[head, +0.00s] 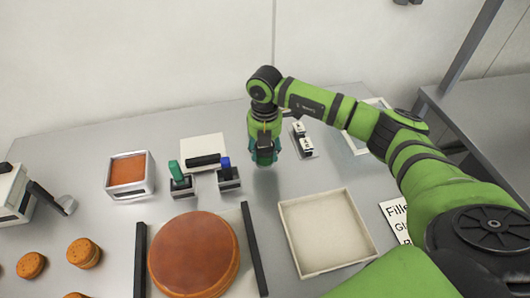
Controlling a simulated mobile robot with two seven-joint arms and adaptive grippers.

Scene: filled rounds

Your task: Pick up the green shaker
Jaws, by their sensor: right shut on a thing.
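My right gripper (265,157) hangs down above the back middle of the table and is shut on a teal-green thing (264,148), which seems to be the green shaker. The fingers cover much of it, so its full shape is hidden. A soft shadow lies on the table below, and the gripper looks raised off the surface. A green-topped piece (177,171) stands in a dark and white holder to the left, apart from the gripper. My left gripper is not in view.
A blue-topped piece (225,163) stands in a second holder. A large brown round (194,254) lies between dark rails. An empty square tray (283,222) is front right. A box with orange-brown filling (151,177) and several small rounds (83,253) are left. White-topped containers (303,146) stand right of the gripper.

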